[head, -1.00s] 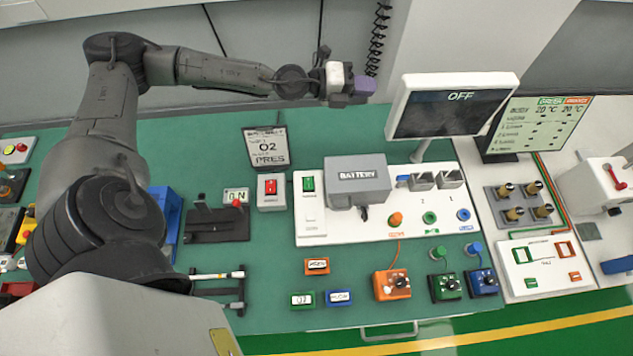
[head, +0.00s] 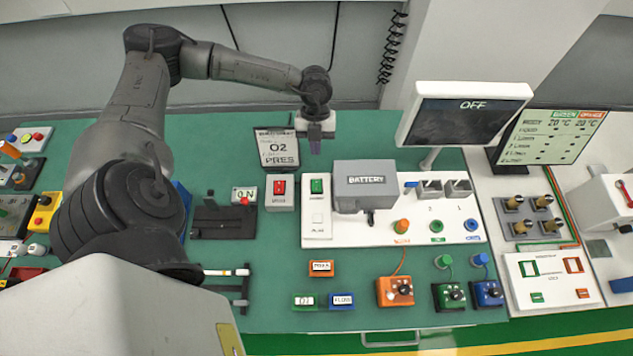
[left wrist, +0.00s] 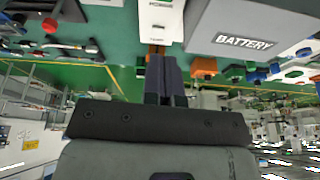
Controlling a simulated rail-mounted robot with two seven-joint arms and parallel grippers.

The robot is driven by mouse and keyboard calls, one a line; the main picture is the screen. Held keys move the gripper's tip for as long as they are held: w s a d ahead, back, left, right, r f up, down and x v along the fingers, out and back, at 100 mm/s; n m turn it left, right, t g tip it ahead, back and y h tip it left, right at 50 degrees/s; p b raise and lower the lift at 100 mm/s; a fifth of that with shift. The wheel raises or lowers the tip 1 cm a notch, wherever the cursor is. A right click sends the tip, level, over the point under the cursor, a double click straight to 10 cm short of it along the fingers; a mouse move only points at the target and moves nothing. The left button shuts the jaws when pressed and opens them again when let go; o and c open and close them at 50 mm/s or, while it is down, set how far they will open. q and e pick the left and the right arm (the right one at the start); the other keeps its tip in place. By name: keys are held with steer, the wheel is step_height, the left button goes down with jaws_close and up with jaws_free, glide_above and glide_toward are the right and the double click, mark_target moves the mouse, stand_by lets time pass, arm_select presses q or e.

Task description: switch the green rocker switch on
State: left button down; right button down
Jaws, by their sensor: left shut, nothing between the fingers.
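The green rocker switch (head: 317,186) is at the top left of the white panel (head: 316,232), left of the grey battery box (head: 366,181). My left gripper (head: 315,148) is shut and empty. It points down above the back of the bench, behind the switch and apart from it. In the left wrist view the closed fingers (left wrist: 166,62) show, with the grey battery box (left wrist: 250,32) at the upper right. The green rocker is not clearly visible there. My right gripper is not in view.
A red rocker switch (head: 279,187) stands just left of the panel. A small sign (head: 277,149) is beside my left gripper. A monitor reading OFF (head: 466,115) stands to the right. Coloured plugs and dial boxes sit in front.

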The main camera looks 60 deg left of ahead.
arm_select(q)
steer(key=shift+n, duration=0.4)
steer(key=shift+f, duration=0.1)
glide_toward(316, 190)
steer(key=x, duration=0.3)
steer(key=p+x, duration=0.1)
steer(key=x, duration=0.1)
steer(key=shift+s+d+f, duration=0.1)
steer(key=shift+s+d, duration=0.05)
steer(key=shift+d, duration=0.25)
steer(key=shift+f, duration=0.8)
steer(key=shift+s+d+f, duration=0.1)
steer(key=shift+f, duration=0.3)
